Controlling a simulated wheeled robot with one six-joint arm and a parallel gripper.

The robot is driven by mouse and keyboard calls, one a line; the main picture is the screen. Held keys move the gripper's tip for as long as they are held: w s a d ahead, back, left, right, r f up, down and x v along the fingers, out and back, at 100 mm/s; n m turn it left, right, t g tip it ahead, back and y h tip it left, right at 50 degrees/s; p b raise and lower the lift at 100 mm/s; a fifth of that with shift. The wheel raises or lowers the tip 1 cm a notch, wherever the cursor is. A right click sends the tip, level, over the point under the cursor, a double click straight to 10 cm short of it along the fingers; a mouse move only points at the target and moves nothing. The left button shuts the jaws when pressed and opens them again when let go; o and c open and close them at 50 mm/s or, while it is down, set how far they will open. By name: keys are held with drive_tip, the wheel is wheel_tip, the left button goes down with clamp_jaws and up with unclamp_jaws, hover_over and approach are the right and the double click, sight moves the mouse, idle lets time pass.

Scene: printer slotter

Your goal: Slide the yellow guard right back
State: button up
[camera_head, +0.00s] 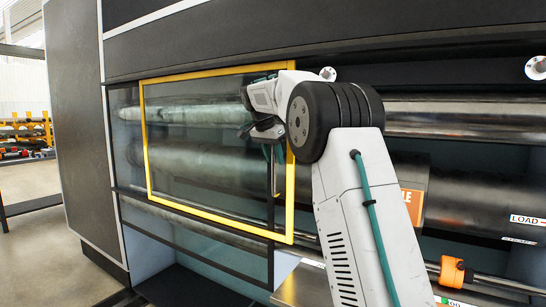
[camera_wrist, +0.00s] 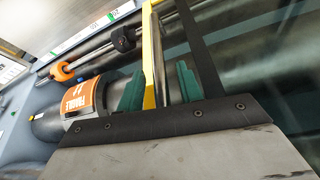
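The yellow guard (camera_head: 147,152) is a yellow-edged, see-through panel in front of the rollers, at the left part of the machine's opening in the head view. My gripper (camera_head: 272,150) is at the guard's right upright, partly hidden by my own wrist. In the wrist view, the yellow upright (camera_wrist: 149,60) runs between the two green fingertips of my gripper (camera_wrist: 160,86). It lies close to the left fingertip, with a gap to the right one. The fingers look open around it. Whether the left finger touches it cannot be told.
Long rollers (camera_head: 460,118) lie exposed right of the guard. An orange label (camera_head: 412,203) is on a dark roller, partly behind my arm. An orange collar (camera_head: 452,271) sits on a lower bar. A dark side panel (camera_head: 85,120) stands at the left.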

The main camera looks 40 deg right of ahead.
drive_tip(key=shift+d+r, duration=0.1)
drive_tip(key=v, duration=0.7)
drive_tip(key=shift+r, duration=0.3)
drive_tip(key=shift+s, duration=0.1)
drive_tip(key=s+a+f+n+y, duration=0.1)
drive_tip(key=s+a+f+n, duration=0.3)
drive_tip(key=s+a, duration=0.6)
drive_tip(key=s+a+f+n+y, duration=0.2)
drive_tip(key=s+a+n, duration=0.4)
drive_tip(key=s, duration=0.7)
drive_tip(key=s+a+f+n, duration=0.3)
drive_tip(key=s+a+f, duration=0.1)
drive_tip(key=s+f, duration=0.4)
drive_tip(key=s+a+f+n+y, duration=0.1)
drive_tip(key=s+a+f+n, duration=0.1)
drive_tip(key=s+a+f, duration=0.3)
drive_tip(key=s+f, duration=0.4)
drive_tip(key=s, duration=0.3)
drive_tip(key=shift+s+f+n+t, duration=0.25)
drive_tip(key=shift+f+n+t, duration=0.05)
drive_tip(key=shift+f+n, duration=0.1)
